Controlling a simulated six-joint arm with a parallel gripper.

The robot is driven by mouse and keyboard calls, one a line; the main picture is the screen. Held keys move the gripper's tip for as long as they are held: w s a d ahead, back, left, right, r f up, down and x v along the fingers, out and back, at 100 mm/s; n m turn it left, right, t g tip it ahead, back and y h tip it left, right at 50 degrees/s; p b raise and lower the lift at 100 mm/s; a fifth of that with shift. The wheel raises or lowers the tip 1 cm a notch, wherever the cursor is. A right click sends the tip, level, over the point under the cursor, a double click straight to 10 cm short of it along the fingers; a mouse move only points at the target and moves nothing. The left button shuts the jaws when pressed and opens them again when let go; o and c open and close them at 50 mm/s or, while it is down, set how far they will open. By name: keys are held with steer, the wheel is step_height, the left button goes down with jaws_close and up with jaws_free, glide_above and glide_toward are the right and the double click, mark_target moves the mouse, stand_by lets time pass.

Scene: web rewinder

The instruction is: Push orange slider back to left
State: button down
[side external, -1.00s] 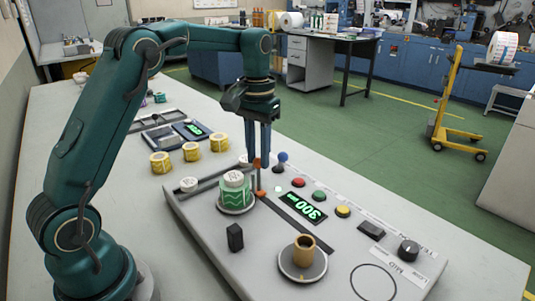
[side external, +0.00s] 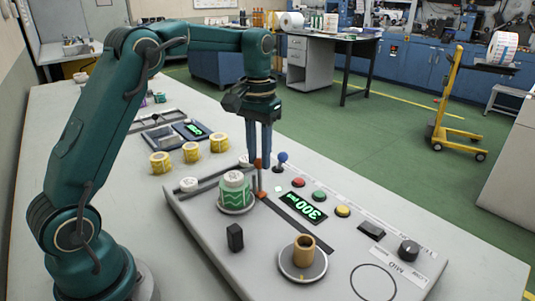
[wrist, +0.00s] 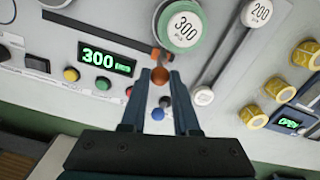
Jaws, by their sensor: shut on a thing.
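The orange slider (wrist: 160,76) shows as a rounded orange-brown knob between my fingertips in the wrist view. In the side view its orange handle (side external: 259,181) stands at the far end of a dark slot on the grey panel, just right of the green-and-white roll (side external: 236,192). My gripper (side external: 259,163) points straight down and is shut on the knob. The fingertips (wrist: 160,73) partly hide it, so the exact grip is unclear. The green roll's white top reads 300 in the wrist view (wrist: 184,30).
A blue-knobbed lever (side external: 282,157) stands close right of my fingers. A lit display (side external: 303,206), coloured buttons and a cardboard core (side external: 304,249) on a round plate lie nearer the camera. Several yellow rolls (side external: 191,151) stand on the table at left.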

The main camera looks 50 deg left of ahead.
steer(key=d, duration=1.9)
steer(key=shift+d+r, duration=0.1)
steer(key=shift+d, duration=0.05)
steer(key=c, duration=0.6)
jaws_free()
steer(key=shift+c, duration=0.2)
